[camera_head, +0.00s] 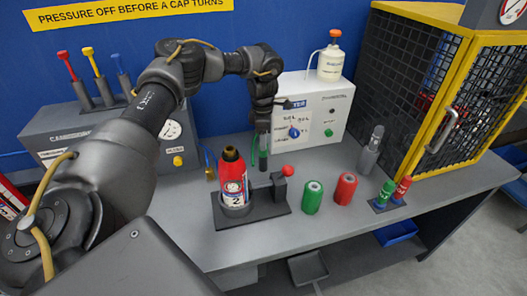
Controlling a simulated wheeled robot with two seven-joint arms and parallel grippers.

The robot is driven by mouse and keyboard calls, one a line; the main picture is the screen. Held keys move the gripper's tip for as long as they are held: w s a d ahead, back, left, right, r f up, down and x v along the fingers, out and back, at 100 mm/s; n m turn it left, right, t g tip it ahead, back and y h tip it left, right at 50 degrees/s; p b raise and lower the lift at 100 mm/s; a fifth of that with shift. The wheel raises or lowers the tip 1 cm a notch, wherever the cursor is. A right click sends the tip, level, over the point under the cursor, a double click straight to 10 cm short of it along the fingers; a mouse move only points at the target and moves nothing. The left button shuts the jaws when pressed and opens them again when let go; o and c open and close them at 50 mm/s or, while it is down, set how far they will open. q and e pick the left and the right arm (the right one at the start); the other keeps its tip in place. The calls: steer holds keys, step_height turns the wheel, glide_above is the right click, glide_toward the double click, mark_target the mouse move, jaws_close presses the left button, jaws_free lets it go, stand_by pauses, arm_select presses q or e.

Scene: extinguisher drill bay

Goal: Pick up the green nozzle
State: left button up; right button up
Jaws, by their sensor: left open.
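A small green nozzle-like piece (386,191) stands upright in a small dark stand on the right of the bench, beside a similar red piece (402,188). A thicker green cylinder (312,198) stands apart on the bench, nearer the middle. My left gripper (262,129) points down behind the red extinguisher, well to the left of the small green piece. It is open, and I see nothing held in it. A thin green item partly shows beside its fingers. My right gripper is not in view.
A red extinguisher (232,181) stands in a dark holder (266,209). A red cylinder (346,188) and a grey bottle-like piece (370,152) stand to the right. A white test box (318,112) is behind, and a yellow-framed mesh cage (442,90) bounds the right.

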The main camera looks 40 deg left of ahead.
mark_target(263, 157)
arm_select(q)
step_height(263, 157, down, 4)
steer(key=shift+r+p, duration=0.2)
steer(key=shift+p, duration=0.7)
steer(key=shift+f, duration=0.65)
steer(key=shift+r, duration=0.1)
steer(key=c, duration=1.1)
